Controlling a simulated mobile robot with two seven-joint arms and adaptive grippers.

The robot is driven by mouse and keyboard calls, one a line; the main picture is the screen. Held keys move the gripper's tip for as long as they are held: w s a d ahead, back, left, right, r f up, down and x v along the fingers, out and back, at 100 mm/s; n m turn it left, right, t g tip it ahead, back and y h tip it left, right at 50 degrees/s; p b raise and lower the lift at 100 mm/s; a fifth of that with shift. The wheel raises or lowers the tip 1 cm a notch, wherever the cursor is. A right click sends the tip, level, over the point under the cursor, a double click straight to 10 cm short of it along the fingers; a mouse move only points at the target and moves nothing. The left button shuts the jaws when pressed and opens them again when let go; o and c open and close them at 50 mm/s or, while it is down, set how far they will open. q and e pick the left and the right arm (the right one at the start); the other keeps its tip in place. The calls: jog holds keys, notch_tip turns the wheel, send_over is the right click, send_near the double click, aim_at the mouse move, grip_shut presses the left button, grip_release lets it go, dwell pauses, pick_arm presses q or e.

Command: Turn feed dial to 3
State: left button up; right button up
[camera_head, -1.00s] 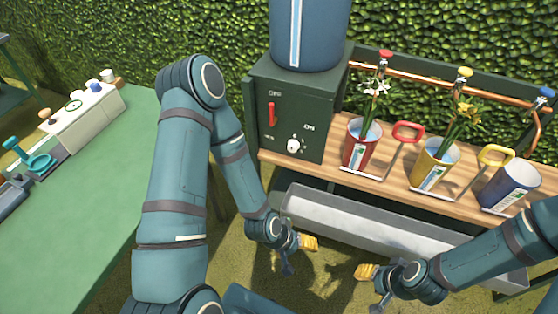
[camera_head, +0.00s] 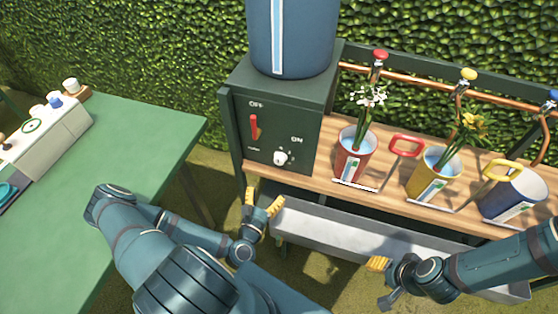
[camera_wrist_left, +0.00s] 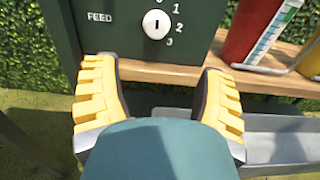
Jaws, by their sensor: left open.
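The feed dial is a white round knob (camera_head: 280,157) low on the front of the dark green control box (camera_head: 300,125). In the left wrist view the knob (camera_wrist_left: 156,24) has a dark upright slot. The word FEED is to its left and 1, 2, 3 run down its right; a number above is cut off. My left gripper (camera_head: 262,202) is below the box front, yellow fingers spread and empty. In the left wrist view the gripper (camera_wrist_left: 156,80) points at the dial, apart from it. My right gripper (camera_head: 380,282) is over the grass before the trough; its opening is unclear.
A red lever (camera_head: 254,128) sits up and left of the dial. A blue tank (camera_head: 292,35) stands on the box. The wooden shelf (camera_head: 318,180) holds red, yellow and blue pots. A grey trough (camera_head: 330,230) lies below. A green table (camera_head: 130,150) is at left.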

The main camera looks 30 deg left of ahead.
aim_at(278, 162)
pick_arm(q)
jog(key=shift+n, duration=0.3)
jog(key=x, duration=0.7)
jog(key=b+x, duration=0.1)
jog(key=x, duration=0.6)
jog(key=shift+s+a+r, duration=0.1)
jog(key=shift+a+r, duration=0.05)
jog(key=shift+a, duration=0.1)
jog(key=shift+c, duration=0.2)
grip_shut()
